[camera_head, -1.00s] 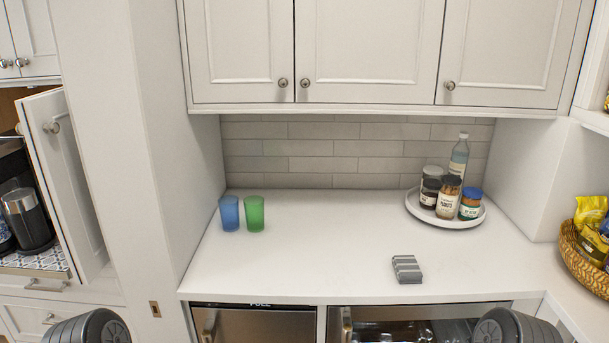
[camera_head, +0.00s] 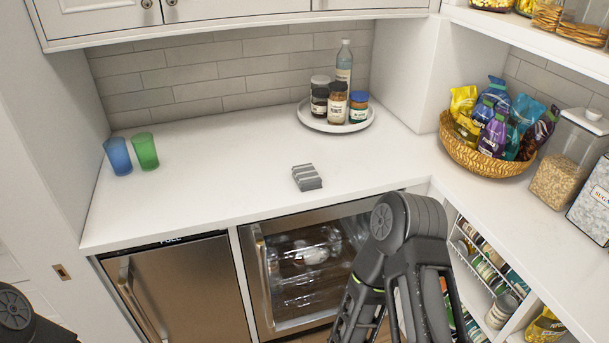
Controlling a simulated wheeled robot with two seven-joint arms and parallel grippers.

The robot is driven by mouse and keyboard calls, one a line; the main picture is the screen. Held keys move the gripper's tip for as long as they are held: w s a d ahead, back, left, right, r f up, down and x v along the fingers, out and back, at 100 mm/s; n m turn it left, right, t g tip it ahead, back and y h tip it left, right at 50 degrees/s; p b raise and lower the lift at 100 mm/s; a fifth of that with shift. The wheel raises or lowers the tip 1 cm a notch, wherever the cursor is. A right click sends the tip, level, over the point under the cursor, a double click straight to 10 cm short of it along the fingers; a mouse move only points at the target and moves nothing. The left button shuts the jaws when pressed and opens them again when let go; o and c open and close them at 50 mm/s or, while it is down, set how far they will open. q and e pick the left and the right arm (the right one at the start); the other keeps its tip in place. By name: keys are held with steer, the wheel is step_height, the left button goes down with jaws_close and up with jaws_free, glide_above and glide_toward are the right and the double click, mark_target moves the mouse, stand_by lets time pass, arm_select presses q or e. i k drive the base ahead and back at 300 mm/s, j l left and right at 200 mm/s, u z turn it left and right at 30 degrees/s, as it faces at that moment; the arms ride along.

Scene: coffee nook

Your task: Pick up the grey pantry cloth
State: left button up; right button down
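The grey pantry cloth (camera_head: 307,177) lies folded on the white counter (camera_head: 225,200), near its front edge and left of the corner. It has lighter stripes. My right arm rises in front of the counter, to the right of and below the cloth, and does not touch it. The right gripper's fingertips are not clearly shown. Only a dark part of my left arm shows at the lower left corner, and its gripper is out of view.
Blue (camera_head: 118,156) and green (camera_head: 145,151) cups stand at the left. A round white tray (camera_head: 312,122) holds jars and a bottle behind the cloth. A wicker basket (camera_head: 470,158) of snack bags is at the right. The counter around the cloth is clear.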

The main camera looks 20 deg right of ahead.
mark_target(307, 179)
steer(key=i+l, duration=0.15)
steer(key=l, duration=0.2)
steer(key=i+l, duration=0.1)
steer(key=l, duration=0.3)
steer(key=i+l, duration=0.15)
steer(key=l, duration=0.2)
steer(key=i+l, duration=0.15)
steer(key=l, duration=0.2)
steer(key=u, duration=1.15)
